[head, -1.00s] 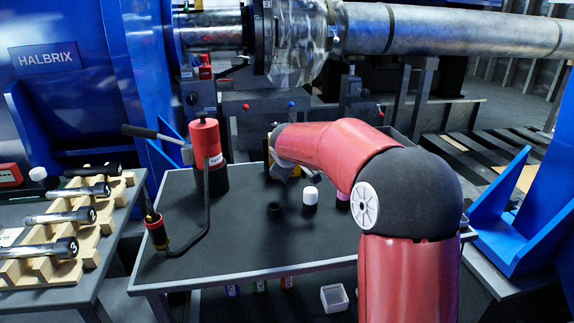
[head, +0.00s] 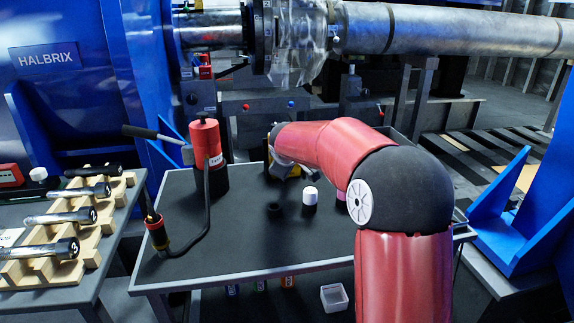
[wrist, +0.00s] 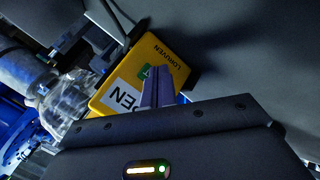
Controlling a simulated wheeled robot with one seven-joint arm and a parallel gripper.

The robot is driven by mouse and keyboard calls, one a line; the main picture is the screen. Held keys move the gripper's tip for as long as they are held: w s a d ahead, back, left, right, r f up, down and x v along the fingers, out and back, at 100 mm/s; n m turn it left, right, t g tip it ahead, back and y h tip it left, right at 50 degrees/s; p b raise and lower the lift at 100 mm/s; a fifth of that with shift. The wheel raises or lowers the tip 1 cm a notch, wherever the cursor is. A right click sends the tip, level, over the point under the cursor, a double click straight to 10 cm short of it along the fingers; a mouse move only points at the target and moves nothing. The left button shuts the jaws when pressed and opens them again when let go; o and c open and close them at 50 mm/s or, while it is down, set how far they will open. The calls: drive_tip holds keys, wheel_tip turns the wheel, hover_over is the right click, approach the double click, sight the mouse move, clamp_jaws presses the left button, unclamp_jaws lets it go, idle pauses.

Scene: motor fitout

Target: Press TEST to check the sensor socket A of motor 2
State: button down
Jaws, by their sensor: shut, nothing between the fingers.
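A yellow box (wrist: 172,58) marked LORUVEN shows in the wrist view, with a white label (wrist: 122,97) partly reading "PEN" and a small green patch (wrist: 147,71) on its face. My gripper (wrist: 158,72) is shut and empty, its fingertips over the box's face beside the green patch. I cannot tell if they touch it. No TEST lettering, sensor socket A or motor number is readable.
A red cylinder (head: 205,140) with a cable to a black-and-red handle stands at the table's left. A white-capped jar (head: 310,197) and a black ring (head: 274,210) are near my arm. A wooden rack (head: 85,225) holds several metal tools.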

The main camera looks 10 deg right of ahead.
drive_tip(key=shift+s, duration=0.15)
drive_tip(key=shift+s+b, duration=0.4)
drive_tip(key=shift+s, duration=0.35)
drive_tip(key=shift+s, duration=0.1)
drive_tip(key=shift+s+b, duration=0.7)
drive_tip(key=shift+s, duration=1.75)
